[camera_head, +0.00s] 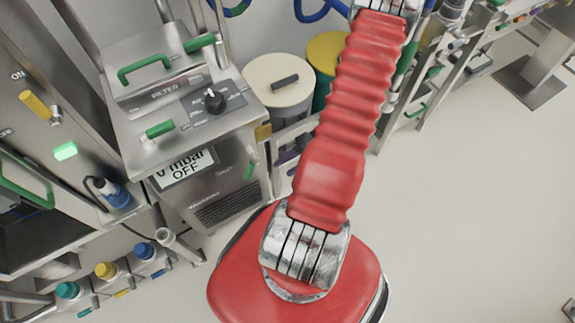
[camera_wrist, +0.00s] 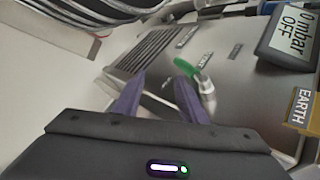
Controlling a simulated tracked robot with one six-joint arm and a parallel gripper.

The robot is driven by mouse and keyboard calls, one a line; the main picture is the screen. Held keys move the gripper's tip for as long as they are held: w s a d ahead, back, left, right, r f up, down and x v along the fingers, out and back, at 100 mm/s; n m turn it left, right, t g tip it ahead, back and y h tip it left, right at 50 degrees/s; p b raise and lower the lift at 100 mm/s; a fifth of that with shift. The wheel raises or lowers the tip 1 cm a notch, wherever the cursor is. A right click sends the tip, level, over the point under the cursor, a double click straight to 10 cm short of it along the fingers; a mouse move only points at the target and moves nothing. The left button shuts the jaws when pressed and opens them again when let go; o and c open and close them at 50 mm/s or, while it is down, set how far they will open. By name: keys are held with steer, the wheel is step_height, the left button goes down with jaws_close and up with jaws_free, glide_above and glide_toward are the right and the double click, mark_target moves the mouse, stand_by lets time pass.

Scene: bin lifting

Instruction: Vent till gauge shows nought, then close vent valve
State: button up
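The gauge is a display on the front of a steel cabinet, reading "0 mbar" and "OFF" in the wrist view (camera_wrist: 289,36). It also shows in the head view (camera_head: 186,168), its top line partly hidden by the cabinet's edge. A small valve with a green lever (camera_wrist: 187,70) and a metal stem sits on the cabinet front below small labels too blurred to read surely. It appears as a green handle in the head view (camera_head: 249,170). My gripper (camera_wrist: 157,84) has its purple fingers apart, the right fingertip close by the lever. Contact cannot be told. The head view does not show the fingers.
The cabinet top carries a black knob (camera_head: 214,100) and several green handles. A yellow "EARTH" tag (camera_wrist: 306,108) is at the right. Slotted vents (camera_head: 230,207) are on the cabinet front. A cream-lidded bin (camera_head: 268,75) stands beside it.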

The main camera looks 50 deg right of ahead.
steer(key=shift+c, duration=0.4)
steer(key=shift+a, duration=0.1)
steer(key=c, duration=0.3)
steer(key=shift+s+a+r+m, duration=0.25)
steer(key=shift+a+m, duration=0.15)
steer(key=shift+m, duration=0.2)
steer(key=c, duration=0.3)
steer(key=shift+g+y, duration=0.7)
steer(key=a+r, duration=0.2)
steer(key=r, duration=0.1)
steer(key=shift+s+r, duration=0.2)
steer(key=shift+r, duration=0.1)
jaws_close()
steer(key=w+a+r+n+g+h, duration=0.2)
steer(key=a+r+n, duration=0.15)
steer(key=r, duration=0.75)
steer(key=w+a+r+n+g+h, duration=0.2)
steer(key=w+a+r+n+g, duration=0.15)
steer(key=r, duration=0.65)
steer(key=a+r+n+t+h, duration=0.2)
steer(key=a+r+n+t, duration=0.4)
steer(key=a+r, duration=0.9)
step_height(320, 180, up, 3)
steer(key=shift+w+a+f+n+h, duration=0.1)
steer(key=shift+w+a+n+h, duration=0.25)
steer(key=shift+n, duration=0.35)
